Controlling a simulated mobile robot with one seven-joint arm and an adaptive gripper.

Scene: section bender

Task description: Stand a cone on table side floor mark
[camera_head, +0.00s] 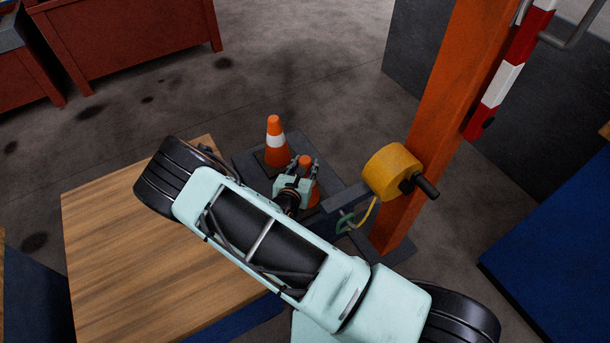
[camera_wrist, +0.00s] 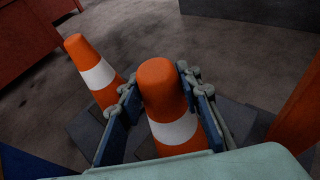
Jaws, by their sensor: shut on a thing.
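An orange cone with a white band (camera_wrist: 170,105) is between the two fingers of my gripper (camera_wrist: 163,88) in the wrist view, upright in the grip. In the head view my gripper (camera_head: 301,177) is shut on this cone (camera_head: 306,161), and the gripper hides much of it. A second orange and white cone (camera_head: 276,142) stands upright just beyond, on a dark grey slab; it also shows left of the gripper in the wrist view (camera_wrist: 92,67). No floor mark can be made out. The lower end of the held cone is hidden, so I cannot tell whether it touches anything.
A wooden table (camera_head: 110,225) lies at left under my arm. An orange post (camera_head: 435,120) with a yellow drum (camera_head: 391,171) stands close on the right. Red bins (camera_head: 130,40) are at the far left, a blue block (camera_head: 560,240) at right. Open floor lies behind the cones.

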